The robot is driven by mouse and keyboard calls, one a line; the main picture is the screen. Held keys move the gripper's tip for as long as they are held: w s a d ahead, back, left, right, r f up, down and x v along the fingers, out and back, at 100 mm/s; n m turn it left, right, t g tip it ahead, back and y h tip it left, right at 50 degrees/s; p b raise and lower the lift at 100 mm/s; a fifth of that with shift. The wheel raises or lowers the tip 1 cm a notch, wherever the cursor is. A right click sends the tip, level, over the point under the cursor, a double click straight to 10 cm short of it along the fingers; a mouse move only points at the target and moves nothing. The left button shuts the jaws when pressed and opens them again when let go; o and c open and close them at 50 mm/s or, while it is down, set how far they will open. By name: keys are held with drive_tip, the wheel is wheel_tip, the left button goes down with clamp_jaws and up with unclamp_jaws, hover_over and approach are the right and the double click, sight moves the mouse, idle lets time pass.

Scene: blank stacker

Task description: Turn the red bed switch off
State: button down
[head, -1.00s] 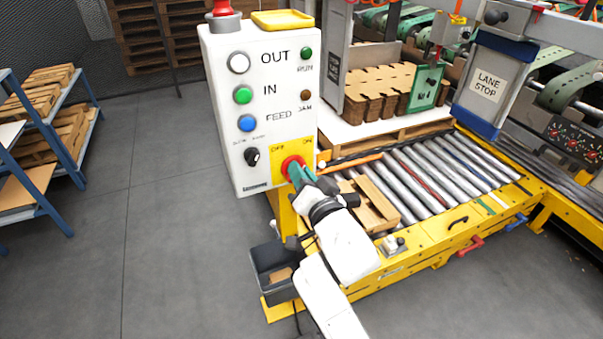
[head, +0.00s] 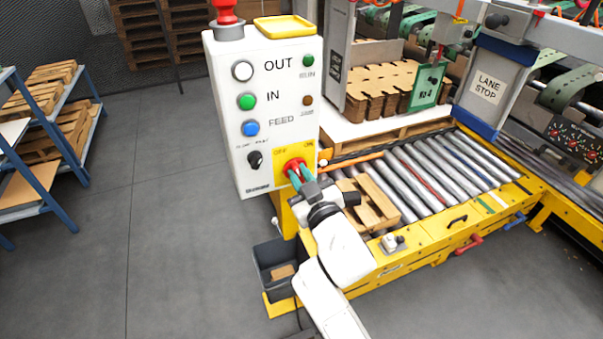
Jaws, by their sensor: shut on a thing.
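The red bed switch (head: 291,163) sits on a yellow plate (head: 281,153) at the lower right of the white control panel (head: 226,120). The plate is marked OFF at left and ON at right. My gripper (head: 296,169) reaches up from below right, its teal fingers shut on the red switch. The fingers and wrist hide part of the switch, so I cannot tell exactly which mark it points to.
White, green and blue buttons and a black knob (head: 255,160) line the panel's left side. The roller bed (head: 430,178) with a wooden pallet (head: 372,205) lies to the right. A grey bin (head: 268,258) stands below.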

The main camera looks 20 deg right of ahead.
drive_tip(key=n+p, duration=0.1)
drive_tip(key=n, duration=0.4)
drive_tip(key=shift+a+f, duration=0.1)
drive_tip(key=shift+f, duration=0.05)
drive_tip(key=shift+n+p, duration=0.3)
drive_tip(key=shift+n, duration=0.1)
drive_tip(key=c, duration=1.1)
unclamp_jaws()
drive_tip(key=s, duration=1)
drive_tip(key=shift+s, duration=0.4)
